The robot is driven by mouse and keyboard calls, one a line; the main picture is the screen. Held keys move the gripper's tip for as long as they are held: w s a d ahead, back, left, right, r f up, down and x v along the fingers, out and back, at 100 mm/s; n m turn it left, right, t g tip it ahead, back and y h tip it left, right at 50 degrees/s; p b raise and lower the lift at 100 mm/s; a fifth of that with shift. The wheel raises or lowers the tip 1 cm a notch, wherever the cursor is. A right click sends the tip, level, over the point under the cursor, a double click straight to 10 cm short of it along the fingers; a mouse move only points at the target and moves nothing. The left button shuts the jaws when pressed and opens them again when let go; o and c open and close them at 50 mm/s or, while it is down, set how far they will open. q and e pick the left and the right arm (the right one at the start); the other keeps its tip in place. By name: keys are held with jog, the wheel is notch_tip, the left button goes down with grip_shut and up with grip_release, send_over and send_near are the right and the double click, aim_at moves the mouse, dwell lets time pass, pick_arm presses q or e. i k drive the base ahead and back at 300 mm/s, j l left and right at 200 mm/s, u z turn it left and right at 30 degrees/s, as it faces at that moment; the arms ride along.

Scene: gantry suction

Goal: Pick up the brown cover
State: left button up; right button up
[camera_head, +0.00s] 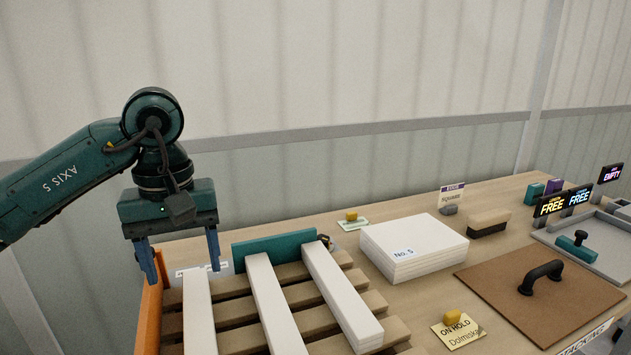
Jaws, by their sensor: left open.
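The brown cover (500,295) is a flat brown board with a black arched handle (541,276) on top. It lies on the wooden table at the right in the head view. My left gripper (183,274) points down at the far left, above the left end of the slatted pallet. Its two blue fingers are apart with nothing gripped between them. It is well to the left of the cover and does not touch it. My right gripper is not in view.
White bars (270,300) lie across the wooden slats, beside an orange side wall (151,312). A white stack marked No. 5 (413,242) stands between pallet and cover. A brush (488,222), an "ON HOLD" card (457,331) and a grey tray (606,262) surround the cover.

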aim_at(546, 297)
jog(key=k+l, duration=0.3)
jog(key=k, duration=0.15)
jog(key=k+l, duration=0.35)
jog(key=k, duration=0.05)
